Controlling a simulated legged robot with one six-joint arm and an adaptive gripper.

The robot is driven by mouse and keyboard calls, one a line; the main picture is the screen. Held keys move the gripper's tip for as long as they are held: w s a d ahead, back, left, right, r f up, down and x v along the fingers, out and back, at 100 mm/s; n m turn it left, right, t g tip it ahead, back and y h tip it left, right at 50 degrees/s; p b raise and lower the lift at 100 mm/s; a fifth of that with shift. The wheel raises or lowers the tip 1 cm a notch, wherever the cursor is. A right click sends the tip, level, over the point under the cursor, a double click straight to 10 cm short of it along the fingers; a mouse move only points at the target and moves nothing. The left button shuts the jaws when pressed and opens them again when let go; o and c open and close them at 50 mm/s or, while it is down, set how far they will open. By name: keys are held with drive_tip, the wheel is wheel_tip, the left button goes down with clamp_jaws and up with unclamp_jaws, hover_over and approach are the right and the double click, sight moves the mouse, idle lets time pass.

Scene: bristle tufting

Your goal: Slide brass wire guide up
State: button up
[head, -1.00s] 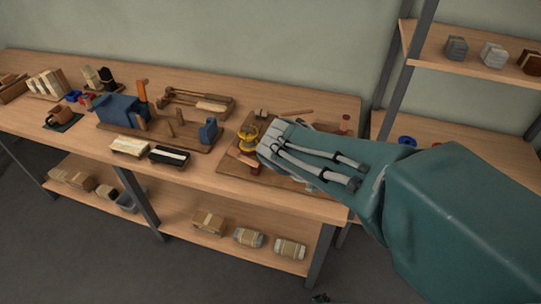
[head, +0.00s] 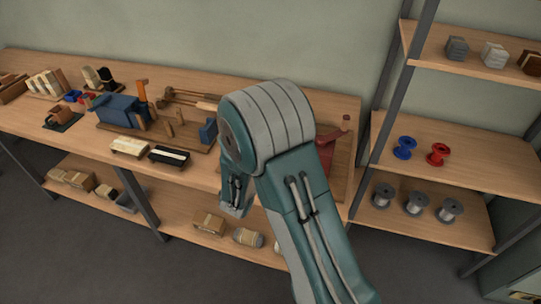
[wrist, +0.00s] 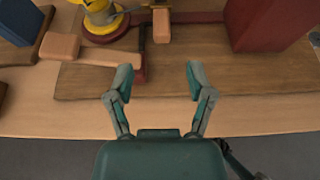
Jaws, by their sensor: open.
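My gripper (wrist: 160,80) is open and empty in the wrist view, its two fingers spread over the front part of a wooden base board (wrist: 215,75). A yellow round piece (wrist: 103,18) with a red rim stands beyond the fingers at upper left. Near it are a dark red bar (wrist: 138,62), a wooden handle (wrist: 92,52) and a small wooden block (wrist: 161,26). I cannot tell which piece is the brass wire guide.
A large dark red block (wrist: 265,22) stands at upper right in the wrist view. The workbench (head: 60,135) holds a blue vise-like tool (head: 122,108) and two brushes to the left. A shelf rack (head: 455,165) with several spools stands right of the bench.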

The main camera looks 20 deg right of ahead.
drive_tip(key=x, duration=1)
drive_tip(key=shift+w+d, duration=0.25)
drive_tip(key=shift+d, duration=0.05)
clamp_jaws()
